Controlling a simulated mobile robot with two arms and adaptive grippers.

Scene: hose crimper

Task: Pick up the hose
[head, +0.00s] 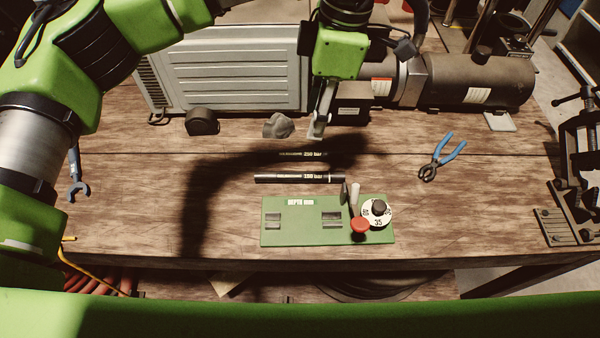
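Two short black hoses lie on the wooden table, one behind the other and both running left to right. The farther, thinner hose (302,154) has pale lettering that looks like "250 bar". The nearer, thicker hose (300,178) also has a pale pressure label. My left gripper (317,130) points down just behind the thinner hose, near its right part. It appears above the table and apart from both hoses. It shows nearly edge-on, so the gap between its fingers is hidden. My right gripper is not in view.
A green plate (300,232) with a dial (377,213) and a red knob (361,225) lies in front of the hoses. Blue-handled pliers (441,158) lie to the right. A grey machine (235,70) and a dark motor (475,80) stand behind.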

